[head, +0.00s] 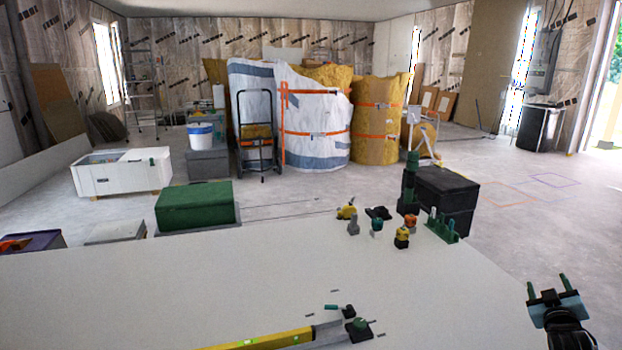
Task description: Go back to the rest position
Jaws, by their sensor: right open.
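My right gripper (547,285) is in the lower right corner of the head view, just beyond the right edge of the white panel table. Its two green fingers point up and stand apart, with nothing between them. My left gripper is not in the view. The white table (180,280) fills the lower part of the view. A yellow level (265,340) lies at its front edge, cut off by the frame, beside a grey and black tool with a green part (357,328).
Several small tools and fittings, including a yellow one (346,212) and a green rack (442,228), stand at the table's far right edge. Behind are a black box (447,195), a green box (195,205) and a hand truck (256,140). The floor at right is clear.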

